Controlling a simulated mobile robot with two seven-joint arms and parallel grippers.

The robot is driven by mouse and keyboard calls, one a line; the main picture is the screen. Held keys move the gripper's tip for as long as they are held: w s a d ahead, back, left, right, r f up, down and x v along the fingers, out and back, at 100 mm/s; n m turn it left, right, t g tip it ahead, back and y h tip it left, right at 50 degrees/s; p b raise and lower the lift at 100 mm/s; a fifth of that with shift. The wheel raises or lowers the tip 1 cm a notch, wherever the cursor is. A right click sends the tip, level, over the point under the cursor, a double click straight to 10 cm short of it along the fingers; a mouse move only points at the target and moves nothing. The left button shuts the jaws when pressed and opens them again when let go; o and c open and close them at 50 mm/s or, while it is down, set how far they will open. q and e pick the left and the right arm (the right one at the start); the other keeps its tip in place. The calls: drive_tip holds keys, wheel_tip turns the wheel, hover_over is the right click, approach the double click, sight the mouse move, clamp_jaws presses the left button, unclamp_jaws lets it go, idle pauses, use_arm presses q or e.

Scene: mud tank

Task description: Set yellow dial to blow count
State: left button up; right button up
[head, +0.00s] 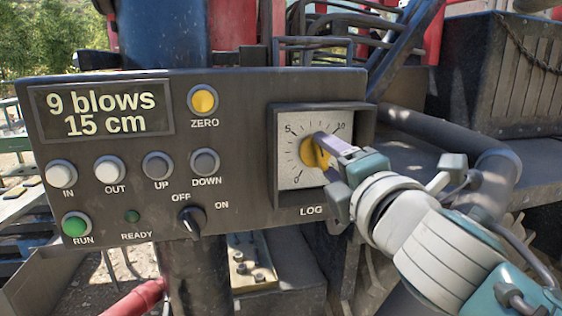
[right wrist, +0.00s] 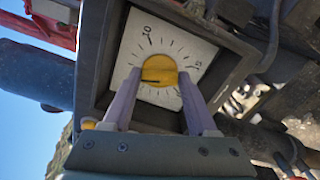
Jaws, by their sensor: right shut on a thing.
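The yellow dial (head: 309,154) sits on a white scale plate (head: 291,134) in a recessed frame marked LOG at the panel's right. The scale reads 0 at lower left, 5 at upper left and 10 at upper right. My right gripper (head: 323,147) is shut on the dial from the right. In the right wrist view its two fingers flank the dial (right wrist: 160,69), which has a dark pointer line; the exact value it points to is hard to tell. The display (head: 102,112) reads "9 blows 15 cm". My left gripper is not in view.
The dark panel (head: 246,134) also carries a yellow ZERO button (head: 203,101), several grey buttons, a green RUN button (head: 75,224) and an OFF/ON switch (head: 191,218). The dial's frame has raised walls around it. Thick pipes (head: 455,140) and machinery stand to the right.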

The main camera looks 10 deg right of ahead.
drive_tip(key=m, duration=0.5)
drive_tip(key=shift+f+m+b, duration=0.1)
drive_tip(key=shift+m+b, duration=0.2)
drive_tip(key=shift+m, duration=2)
drive_tip(key=o, duration=1.4)
